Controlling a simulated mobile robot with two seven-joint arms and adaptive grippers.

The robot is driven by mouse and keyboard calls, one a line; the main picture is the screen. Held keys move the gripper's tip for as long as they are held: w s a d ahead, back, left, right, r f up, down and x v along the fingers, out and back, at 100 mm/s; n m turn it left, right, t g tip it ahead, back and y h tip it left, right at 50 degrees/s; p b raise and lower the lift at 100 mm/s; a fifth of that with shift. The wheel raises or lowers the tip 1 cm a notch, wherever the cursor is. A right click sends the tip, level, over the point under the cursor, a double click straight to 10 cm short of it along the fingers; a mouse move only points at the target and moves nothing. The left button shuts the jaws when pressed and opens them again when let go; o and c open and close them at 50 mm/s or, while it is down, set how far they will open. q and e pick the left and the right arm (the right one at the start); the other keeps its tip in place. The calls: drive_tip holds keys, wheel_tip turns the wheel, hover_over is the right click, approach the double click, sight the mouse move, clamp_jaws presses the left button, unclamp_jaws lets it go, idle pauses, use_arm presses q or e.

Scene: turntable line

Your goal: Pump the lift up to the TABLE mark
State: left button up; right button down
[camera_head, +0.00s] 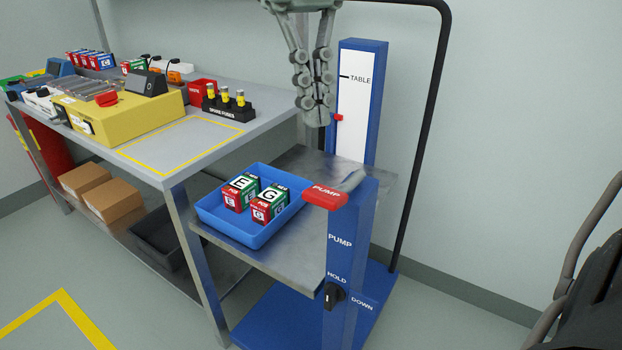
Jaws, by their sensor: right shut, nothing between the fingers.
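The lift has a blue column with a white scale (356,110) and a black TABLE mark (345,77). Its red pointer (338,117) is below that mark. The grey lift platform (280,262) sits lower than the worktable top. The red PUMP handle (326,197) is at the top of a blue post (343,250). A black knob (333,295) on the post sits by the HOLD and DOWN labels and seems turned to HOLD. My right gripper (316,118) is shut and empty, pointing down above the PUMP handle, apart from it.
The worktable (225,137) at left carries a yellow device (115,118) and a fuse rack (229,110). A black rail (428,130) rises behind the lift.

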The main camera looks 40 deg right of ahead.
drive_tip(key=shift+s+f, duration=0.2)
drive_tip(key=shift+f, duration=0.2)
hover_over(324, 190)
drive_tip(key=w, duration=0.1)
wheel_tip(324, 190, down, 4)
drive_tip(key=shift+w+f, duration=0.1)
drive_tip(key=shift+f+b, duration=0.4)
drive_tip(key=shift+f, duration=0.15)
drive_tip(key=shift+s+f, duration=0.2)
drive_tip(key=shift+f, duration=0.1)
use_arm(q)
drive_tip(key=r, duration=0.1)
drive_tip(key=w+r, duration=0.2)
drive_tip(key=shift+d+r, duration=0.3)
drive_tip(key=shift+d, duration=0.1)
drive_tip(key=shift+s+f, duration=0.1)
use_arm(e)
drive_tip(key=shift+f, duration=0.1)
